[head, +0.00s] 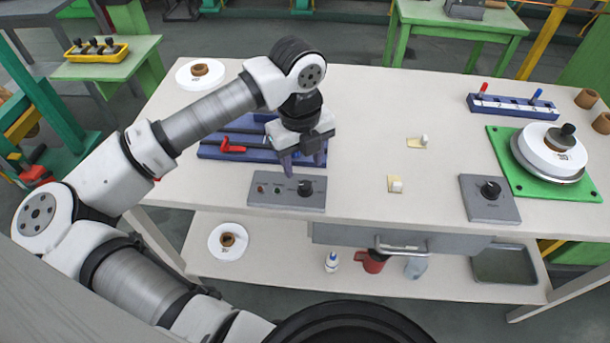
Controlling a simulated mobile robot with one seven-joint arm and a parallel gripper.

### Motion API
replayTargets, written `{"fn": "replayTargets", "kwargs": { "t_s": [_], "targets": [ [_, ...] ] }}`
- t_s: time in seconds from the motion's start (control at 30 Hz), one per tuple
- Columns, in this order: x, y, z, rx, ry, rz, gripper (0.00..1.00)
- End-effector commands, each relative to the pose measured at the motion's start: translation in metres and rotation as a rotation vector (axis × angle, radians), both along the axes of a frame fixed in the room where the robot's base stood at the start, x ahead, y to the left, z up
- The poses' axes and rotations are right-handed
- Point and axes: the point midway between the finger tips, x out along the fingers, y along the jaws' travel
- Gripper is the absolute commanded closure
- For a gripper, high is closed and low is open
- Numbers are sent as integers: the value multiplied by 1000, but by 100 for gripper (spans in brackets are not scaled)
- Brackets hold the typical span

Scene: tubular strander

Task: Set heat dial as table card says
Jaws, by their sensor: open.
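A grey control box (264,190) near the front edge of the table carries a black dial (305,188) and several small buttons or lamps. A second grey box (487,211) at the right carries another black dial (490,189). I cannot tell which one is the heat dial, and their markings are too small to read. No card with legible writing shows; two small yellowish pieces with white blocks, one nearer the back (416,143) and one nearer the front (395,185), lie mid-table. My gripper (304,166) is open, pointing down above or just behind the left box's dial, apparently apart from it.
A blue tray (210,152) with red-handled tools lies behind the left box. A white spool (551,152) stands on a green board (502,144) at right. A blue rack (513,108) is behind it. The white table (365,100) is mostly clear mid-back. A drawer handle (400,250) protrudes in front.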

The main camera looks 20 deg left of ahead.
Motion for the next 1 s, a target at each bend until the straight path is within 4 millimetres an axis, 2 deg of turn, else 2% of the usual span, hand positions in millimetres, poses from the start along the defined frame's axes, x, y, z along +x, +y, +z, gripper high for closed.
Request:
{"fn": "replayTargets", "kwargs": {
  "t_s": [0.2,0.33,0.5,0.77,1.0],
  "targets": [
    [1,-3,-41,-4,1,-3,52],
    [2,-2,-57,-3,-1,-2,52],
    [2,-3,-68,-2,-1,-2,52],
    [2,-3,-69,-1,-2,-3,52],
    [2,-3,-69,-1,-2,-3,82]
  ]
}}
